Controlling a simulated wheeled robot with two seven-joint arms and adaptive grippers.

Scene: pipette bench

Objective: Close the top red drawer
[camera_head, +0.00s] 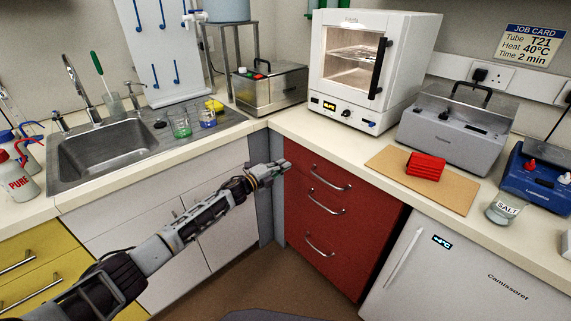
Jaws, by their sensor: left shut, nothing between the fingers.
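The red drawer unit stands under the counter right of the corner. Its top red drawer (312,167) has a curved metal handle (330,178) and looks flush, or nearly flush, with the red fronts below. My left gripper (283,167) is shut and empty. Its fingertips are at the left edge of the top drawer's front, left of the handle; I cannot tell whether they touch it. My right gripper is out of view.
The counter edge (273,126) overhangs above my left gripper. White cabinet doors (150,215) lie behind my left arm. A white fridge (460,270) stands right of the red drawers. Yellow drawers (35,245) are at far left. The floor (270,280) before the red drawers is clear.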

